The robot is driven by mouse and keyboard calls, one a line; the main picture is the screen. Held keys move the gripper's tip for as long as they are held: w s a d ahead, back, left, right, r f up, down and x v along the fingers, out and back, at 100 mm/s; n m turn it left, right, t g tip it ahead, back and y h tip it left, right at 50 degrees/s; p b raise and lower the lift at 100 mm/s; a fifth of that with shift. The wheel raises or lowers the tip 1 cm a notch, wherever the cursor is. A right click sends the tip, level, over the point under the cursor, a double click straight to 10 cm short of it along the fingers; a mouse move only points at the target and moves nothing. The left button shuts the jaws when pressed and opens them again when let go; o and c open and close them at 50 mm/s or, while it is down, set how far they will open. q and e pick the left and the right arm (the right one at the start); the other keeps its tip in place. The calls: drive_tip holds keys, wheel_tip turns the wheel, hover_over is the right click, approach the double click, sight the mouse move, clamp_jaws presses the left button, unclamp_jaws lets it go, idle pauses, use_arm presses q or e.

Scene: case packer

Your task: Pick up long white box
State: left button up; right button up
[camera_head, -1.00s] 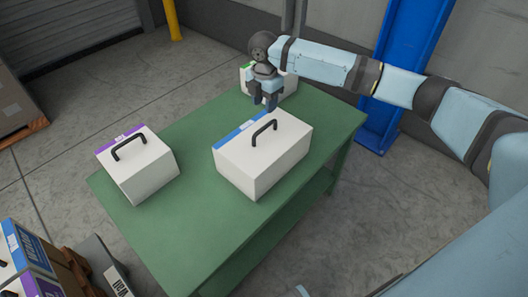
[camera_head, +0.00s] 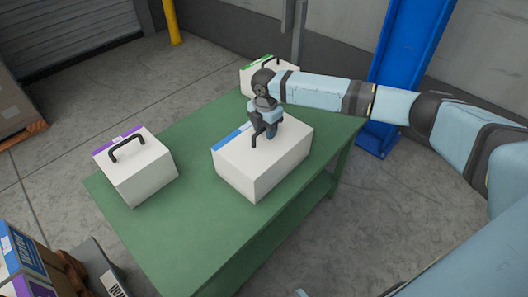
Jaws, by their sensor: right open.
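The long white box (camera_head: 253,175) with a blue label strip stands in the middle of the green table (camera_head: 180,228). A black handle (camera_head: 254,139) is on its top, now partly hidden by my right gripper. My right gripper (camera_head: 267,137) points down at the handle, open; I cannot tell whether the fingers are around the handle or just beside it. My left gripper is not in view.
A white box with a purple strip (camera_head: 142,179) stands on the table's left part. A white box with a green strip (camera_head: 250,77) is at the far end, partly behind my arm. Boxes (camera_head: 30,262) sit on the floor at lower left.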

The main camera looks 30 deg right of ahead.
clamp_jaws()
idle(1.2)
drive_tip(key=shift+w+r, duration=0.1)
